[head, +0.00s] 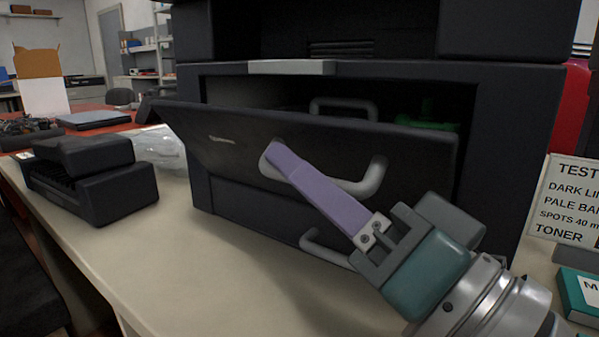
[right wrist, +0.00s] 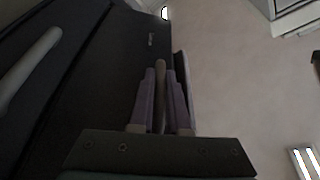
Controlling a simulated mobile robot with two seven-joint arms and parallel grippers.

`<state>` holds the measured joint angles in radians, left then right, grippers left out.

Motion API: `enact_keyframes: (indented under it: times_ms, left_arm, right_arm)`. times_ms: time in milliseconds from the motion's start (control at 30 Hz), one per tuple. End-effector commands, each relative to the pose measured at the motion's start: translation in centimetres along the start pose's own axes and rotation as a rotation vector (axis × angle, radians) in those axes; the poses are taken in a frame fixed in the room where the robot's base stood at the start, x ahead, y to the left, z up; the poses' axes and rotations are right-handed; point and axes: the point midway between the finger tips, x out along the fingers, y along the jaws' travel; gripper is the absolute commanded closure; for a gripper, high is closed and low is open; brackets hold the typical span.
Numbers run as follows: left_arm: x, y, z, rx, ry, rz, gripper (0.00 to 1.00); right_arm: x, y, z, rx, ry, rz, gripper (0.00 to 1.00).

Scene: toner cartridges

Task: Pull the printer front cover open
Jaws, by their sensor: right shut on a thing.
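The dark printer (head: 515,120) stands on the light counter. Its front cover (head: 415,150) is tilted outward at the top, leaving a dark gap behind its upper edge. A grey bar handle (head: 373,180) is on the cover's front. My right gripper (head: 276,154), with long purple fingers, is shut on the left part of this handle. In the right wrist view the handle (right wrist: 160,90) stands between the two fingers, with the cover (right wrist: 90,75) to the left. My left gripper is not in view.
Inside the gap are another grey handle (head: 343,106) and a green part (head: 428,124). A lower handle (head: 322,248) is below the cover. A black cartridge-like unit (head: 95,178) and a clear bag (head: 160,147) are at left. A sign (head: 568,205) stands at right.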

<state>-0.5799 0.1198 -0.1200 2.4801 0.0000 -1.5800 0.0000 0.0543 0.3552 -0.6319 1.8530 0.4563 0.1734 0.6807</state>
Motion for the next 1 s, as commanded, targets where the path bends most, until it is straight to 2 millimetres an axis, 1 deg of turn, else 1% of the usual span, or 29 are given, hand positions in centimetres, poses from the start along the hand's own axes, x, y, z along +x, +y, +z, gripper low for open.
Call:
enact_keyframes:
  times_ms: [433,467,700,933,1000]
  left_arm:
    - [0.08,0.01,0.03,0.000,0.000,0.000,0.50]
    - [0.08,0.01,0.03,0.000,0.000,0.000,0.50]
    - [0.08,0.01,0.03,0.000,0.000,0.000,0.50]
    - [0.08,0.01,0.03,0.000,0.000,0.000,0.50]
    - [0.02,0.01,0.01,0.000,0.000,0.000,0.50]
  right_arm:
    - [-0.03,0.01,0.11,-0.011,-0.001,-0.004,1.00]
    - [-0.03,0.01,0.11,-0.011,-0.001,-0.004,0.82]
    - [-0.03,0.02,0.09,-0.010,0.000,-0.004,0.55]
    - [-0.07,0.03,0.08,-0.010,0.000,-0.003,0.55]
    - [-0.40,0.06,0.09,-0.010,-0.001,-0.002,0.55]
